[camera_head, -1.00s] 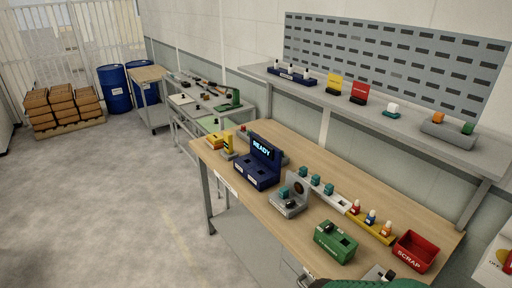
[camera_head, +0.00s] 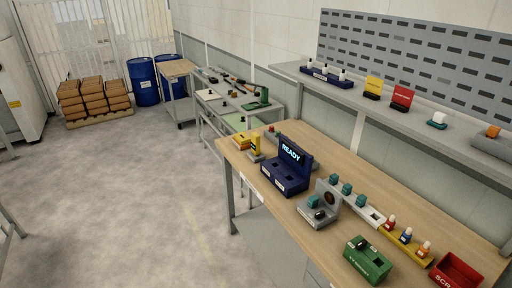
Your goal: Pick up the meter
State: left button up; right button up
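A dark blue station (camera_head: 287,171) with a lit READY screen stands just right of and nearer than the yellow device. The device is too small to read any marking. Neither of my grippers is in view.
A grey fixture (camera_head: 318,212), a green box (camera_head: 367,261), a yellow rack of small bottles (camera_head: 405,248) and a red SCRAP bin (camera_head: 457,271) stand along the bench. A shelf (camera_head: 390,107) runs above its back. The floor (camera_head: 130,200) left of the bench is clear.

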aim_at(255, 138)
jog(key=i+j+z, duration=0.15)
jog(key=i+j, duration=0.3)
jog(key=i+j+z, duration=0.15)
jog(key=i+j, duration=0.35)
jog(key=i+j+z, duration=0.2)
jog(key=i+j, duration=0.3)
jog(key=i+j+z, duration=0.15)
jog(key=i+j, duration=0.25)
jog(key=j, duration=0.3)
